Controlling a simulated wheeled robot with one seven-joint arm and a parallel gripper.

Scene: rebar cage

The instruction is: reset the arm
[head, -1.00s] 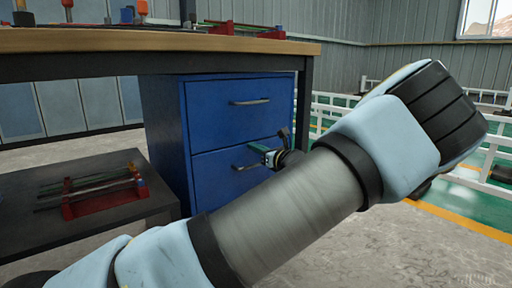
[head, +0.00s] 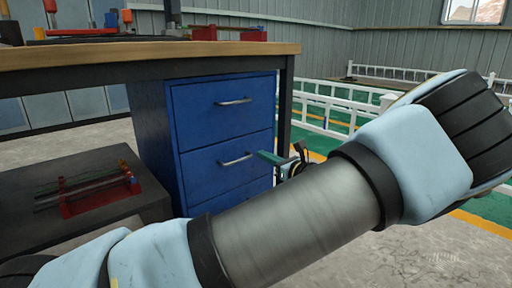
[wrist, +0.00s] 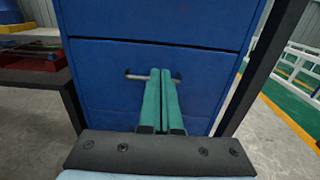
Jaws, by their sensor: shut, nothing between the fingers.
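My gripper (head: 268,158) is in front of the blue drawer cabinet (head: 222,122) under the workbench, partly hidden behind my arm in the head view. In the wrist view its two green fingers (wrist: 161,84) lie side by side, shut and empty. They point at the lower drawer of the cabinet (wrist: 100,62) and cover the middle of its metal handle (wrist: 136,77). In the head view the lower handle (head: 236,160) is to the left of the fingertips, and the two look apart.
The wooden workbench top (head: 150,50) overhangs the cabinet, with a dark table leg (head: 284,115) close to the gripper. A low dark shelf (head: 130,203) with a red rack (head: 95,200) stands at left. White railings (head: 330,112) and green floor lie at right.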

